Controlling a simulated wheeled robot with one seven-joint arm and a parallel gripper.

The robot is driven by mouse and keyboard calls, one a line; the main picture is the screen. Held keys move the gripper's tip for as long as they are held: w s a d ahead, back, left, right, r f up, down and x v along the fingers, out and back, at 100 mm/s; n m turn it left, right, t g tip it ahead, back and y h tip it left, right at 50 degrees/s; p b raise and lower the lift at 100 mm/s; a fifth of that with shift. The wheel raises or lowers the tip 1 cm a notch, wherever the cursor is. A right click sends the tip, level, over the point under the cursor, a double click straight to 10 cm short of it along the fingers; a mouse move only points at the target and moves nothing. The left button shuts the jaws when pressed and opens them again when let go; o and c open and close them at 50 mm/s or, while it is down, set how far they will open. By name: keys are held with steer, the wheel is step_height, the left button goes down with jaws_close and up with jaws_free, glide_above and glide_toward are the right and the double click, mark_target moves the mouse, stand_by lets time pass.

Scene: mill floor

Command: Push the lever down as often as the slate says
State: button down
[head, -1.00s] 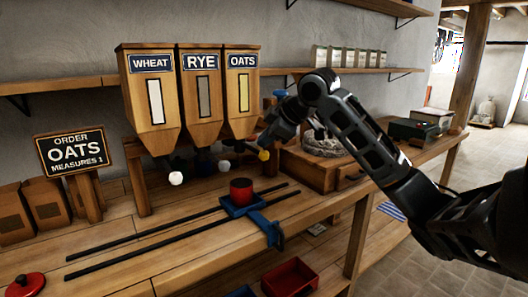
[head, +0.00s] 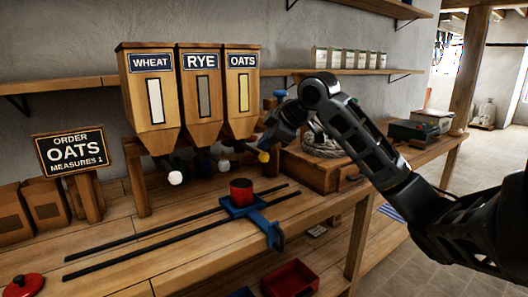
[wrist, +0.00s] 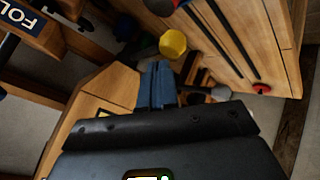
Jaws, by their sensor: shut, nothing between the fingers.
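The slate (head: 71,151) at the left reads ORDER OATS, MEASURES 1. The OATS hopper (head: 242,95) is the right one of three wooden hoppers. A lever with a yellow knob (head: 263,156) sticks out below it; the knob also shows in the wrist view (wrist: 173,43). My gripper (head: 262,141) is beside the OATS spout, close to the yellow knob. In the wrist view its blue fingers (wrist: 157,84) are together and empty, just short of the knob. I cannot tell whether they touch the lever.
The WHEAT (head: 153,95) and RYE (head: 201,95) hoppers stand to the left, with a white knob (head: 175,178) below WHEAT. A red cup (head: 241,188) sits on a blue carriage (head: 240,207) on black rails. A wooden box (head: 318,176) stands right of the hoppers.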

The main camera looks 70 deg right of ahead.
mark_target(267, 155)
steer(key=shift+f+b, duration=1.65)
steer(key=shift+f, duration=0.45)
stand_by(1.8)
steer(key=shift+r, duration=0.1)
stand_by(0.5)
steer(key=shift+r+p, duration=2.15)
steer(key=shift+r, duration=0.75)
steer(key=shift+r, duration=0.1)
step_height(267, 155, up, 5)
steer(key=p, duration=0.3)
steer(key=shift+p, duration=0.3)
